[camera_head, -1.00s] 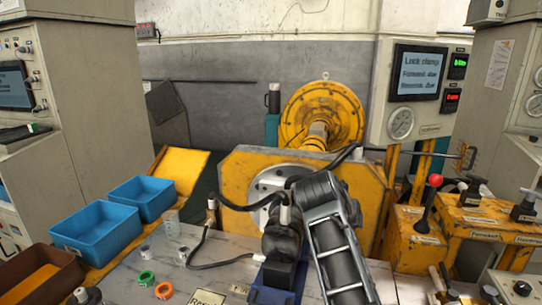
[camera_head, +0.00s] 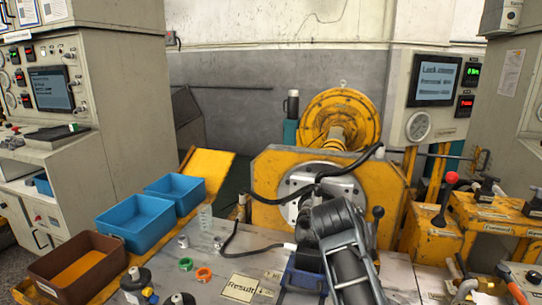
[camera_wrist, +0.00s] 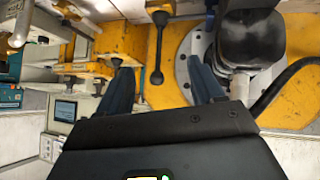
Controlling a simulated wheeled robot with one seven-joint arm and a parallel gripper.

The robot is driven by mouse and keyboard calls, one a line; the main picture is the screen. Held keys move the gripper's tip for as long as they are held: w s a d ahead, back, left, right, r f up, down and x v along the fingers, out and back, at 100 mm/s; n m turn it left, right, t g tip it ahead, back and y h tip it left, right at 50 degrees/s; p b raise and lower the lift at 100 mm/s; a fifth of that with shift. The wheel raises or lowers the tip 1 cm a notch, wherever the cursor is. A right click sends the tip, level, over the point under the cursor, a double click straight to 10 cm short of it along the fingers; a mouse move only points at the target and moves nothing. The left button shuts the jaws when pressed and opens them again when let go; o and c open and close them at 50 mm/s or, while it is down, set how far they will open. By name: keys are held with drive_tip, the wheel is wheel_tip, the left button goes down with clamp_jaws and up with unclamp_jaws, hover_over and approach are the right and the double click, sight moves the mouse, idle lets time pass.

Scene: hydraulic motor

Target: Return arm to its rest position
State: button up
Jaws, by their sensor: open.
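My arm (camera_head: 350,262) reaches up from the bottom of the head view, over the bench and in front of the yellow test stand (camera_head: 390,190). It hides my gripper's fingers there. I cannot tell the exact gap. In the head view the arm partly covers this area.
Two blue bins (camera_head: 137,224) and a brown bin (camera_head: 52,268) stand at the left. Green and orange rings (camera_head: 203,274) and a "Result" label (camera_head: 242,287) lie on the bench. Levers, one with a red knob (camera_head: 452,178), stand at the right. A black hose (camera_head: 250,206) crosses the stand.

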drive_tip(key=s+d+f+n+t+y, duration=0.1)
drive_tip(key=s+f, duration=0.4)
drive_tip(key=s, duration=0.1)
drive_tip(key=s+d+f+n, duration=0.1)
drive_tip(key=s+f, duration=0.4)
drive_tip(key=s, duration=0.1)
drive_tip(key=s+d+f+n+t+y, duration=0.1)
drive_tip(key=s+f, duration=0.4)
drive_tip(key=f, duration=0.1)
drive_tip(key=shift+s+d+n+t+y, duration=0.2)
drive_tip(key=shift+s+n+t+y, duration=0.1)
drive_tip(key=shift+s, duration=0.1)
drive_tip(key=shift+n+t+y, duration=0.5)
drive_tip(key=shift+y, duration=0.1)
drive_tip(key=s, duration=0.3)
drive_tip(key=s+f, duration=0.1)
drive_tip(key=s, duration=0.5)
drive_tip(key=shift+s+f, duration=0.1)
drive_tip(key=shift+f, duration=0.3)
drive_tip(key=s+a+r+t+y, duration=0.1)
drive_tip(key=s+r, duration=0.2)
drive_tip(key=s, duration=0.6)
drive_tip(key=s+r+t+y, duration=0.1)
drive_tip(key=s+r, duration=0.1)
drive_tip(key=s, duration=0.7)
drive_tip(key=s+a+r+t, duration=0.1)
drive_tip(key=s+r, duration=1)
drive_tip(key=r, duration=0.2)
drive_tip(key=shift+t, duration=0.4)
